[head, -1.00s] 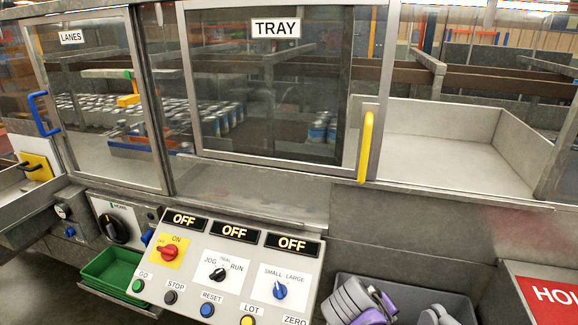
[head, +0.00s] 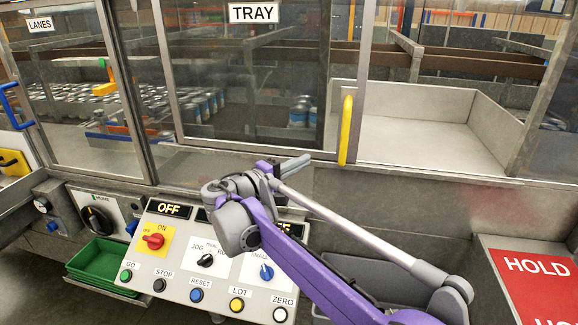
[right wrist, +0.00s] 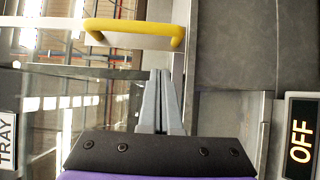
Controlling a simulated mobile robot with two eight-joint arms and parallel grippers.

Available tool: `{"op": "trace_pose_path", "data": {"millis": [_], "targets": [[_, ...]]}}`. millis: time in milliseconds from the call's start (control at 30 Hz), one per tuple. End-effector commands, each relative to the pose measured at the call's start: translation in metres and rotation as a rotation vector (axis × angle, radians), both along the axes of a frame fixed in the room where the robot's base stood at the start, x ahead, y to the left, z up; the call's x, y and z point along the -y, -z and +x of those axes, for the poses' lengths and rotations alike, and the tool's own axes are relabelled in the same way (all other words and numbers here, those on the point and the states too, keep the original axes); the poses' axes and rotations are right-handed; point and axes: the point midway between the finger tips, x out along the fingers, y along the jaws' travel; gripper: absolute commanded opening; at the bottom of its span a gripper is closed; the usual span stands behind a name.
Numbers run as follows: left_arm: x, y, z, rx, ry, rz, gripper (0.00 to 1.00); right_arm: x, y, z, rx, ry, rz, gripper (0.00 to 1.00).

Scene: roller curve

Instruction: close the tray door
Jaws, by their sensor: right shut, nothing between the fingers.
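The tray door (head: 245,85) is a glass panel labelled TRAY with a metal frame. A yellow upright handle (head: 345,130) is on its right edge. To its right is an open gap, with a pale grey tray (head: 415,145) behind it. My right gripper (head: 298,166) is shut and empty, left of the handle's lower end and apart from it in the picture. In the right wrist view, the shut fingers (right wrist: 160,75) point toward the door frame, with the yellow handle (right wrist: 135,32) beyond their tips. My left gripper is not in view.
A control panel (head: 180,265) with knobs and buttons stands below the door, partly hidden by my right arm. The LANES door (head: 75,110) with a blue handle is at left. A green bin (head: 98,260) and a red HOLD sign (head: 535,275) flank the panel.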

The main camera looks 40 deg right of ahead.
Motion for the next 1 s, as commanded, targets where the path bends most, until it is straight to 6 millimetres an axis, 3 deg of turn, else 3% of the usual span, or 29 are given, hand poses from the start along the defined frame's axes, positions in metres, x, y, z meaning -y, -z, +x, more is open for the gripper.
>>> {"op": "trace_pose_path", "data": {"millis": [200, 400, 1000], "targets": [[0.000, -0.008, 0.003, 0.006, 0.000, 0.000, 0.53, 0.047, -0.001, 0.005, 0.001, 0.003, 0.000, 0.00], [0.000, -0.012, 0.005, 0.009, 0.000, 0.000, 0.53, 0.067, -0.001, -0.014, 0.001, 0.002, 0.001, 0.00], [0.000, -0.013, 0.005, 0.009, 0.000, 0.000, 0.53, 0.076, 0.000, -0.021, 0.000, 0.000, 0.001, 0.00]]}}
